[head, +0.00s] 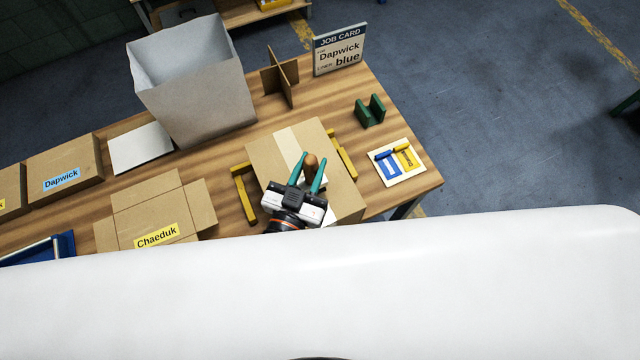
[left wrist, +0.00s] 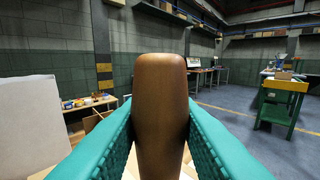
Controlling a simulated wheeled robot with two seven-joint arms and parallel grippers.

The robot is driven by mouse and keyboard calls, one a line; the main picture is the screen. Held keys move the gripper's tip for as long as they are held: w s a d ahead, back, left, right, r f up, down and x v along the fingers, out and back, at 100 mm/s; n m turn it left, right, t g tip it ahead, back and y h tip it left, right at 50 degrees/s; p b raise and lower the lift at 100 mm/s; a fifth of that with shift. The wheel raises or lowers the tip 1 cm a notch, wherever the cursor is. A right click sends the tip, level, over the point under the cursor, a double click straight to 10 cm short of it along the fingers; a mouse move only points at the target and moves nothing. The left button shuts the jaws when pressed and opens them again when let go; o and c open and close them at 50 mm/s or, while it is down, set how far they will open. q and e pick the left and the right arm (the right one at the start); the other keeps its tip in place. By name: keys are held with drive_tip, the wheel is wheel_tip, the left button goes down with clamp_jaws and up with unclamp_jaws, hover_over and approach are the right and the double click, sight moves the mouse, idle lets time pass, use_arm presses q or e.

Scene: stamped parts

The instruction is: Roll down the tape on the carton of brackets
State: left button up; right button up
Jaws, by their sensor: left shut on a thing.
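The closed brown carton (head: 263,153) sits on the wooden table between yellow corner guides. A pale tape strip (head: 287,140) runs along its top; the near part is largely hidden by my gripper. My left gripper (head: 308,172) is over the carton top with its teal fingers shut on a brown rounded handle (head: 311,161). In the left wrist view the handle (left wrist: 160,110) stands upright between the fingers. What is below the handle is hidden, so I cannot tell whether it touches the tape. My right gripper is not in view.
Yellow guides (head: 243,193) flank the carton. An open flattened carton labelled Chaeduk (head: 150,205) lies left. A tall grey bin (head: 195,95), a cardboard divider (head: 280,78) and a job card reading Dapwick, blue (head: 340,50) stand behind. A green holder (head: 370,111) and white card (head: 400,175) are right.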

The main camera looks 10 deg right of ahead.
use_arm(q)
drive_tip(key=w+a+b, duration=0.3)
drive_tip(key=w, duration=0.6)
drive_tip(key=w+a+b, duration=0.3)
drive_tip(key=w, duration=0.5)
drive_tip(key=s+d+p, duration=0.4)
drive_tip(key=s, duration=0.8)
drive_tip(key=s+d+p, duration=0.3)
drive_tip(key=s+d, duration=0.1)
drive_tip(key=s, duration=0.8)
drive_tip(key=shift+d+p, duration=0.2)
drive_tip(key=shift+p, duration=0.15)
drive_tip(key=shift+f+b, duration=0.3)
drive_tip(key=shift+f, duration=0.25)
drive_tip(key=shift+w+a+f, duration=0.1)
drive_tip(key=shift+w+a, duration=0.25)
drive_tip(key=shift+w, duration=0.4)
drive_tip(key=shift+c, duration=0.4)
drive_tip(key=shift+w+a+p, duration=0.3)
drive_tip(key=shift+w+p, duration=0.05)
drive_tip(key=shift+w, duration=0.4)
drive_tip(key=shift+w+a+p, duration=0.3)
drive_tip(key=shift+w, duration=0.4)
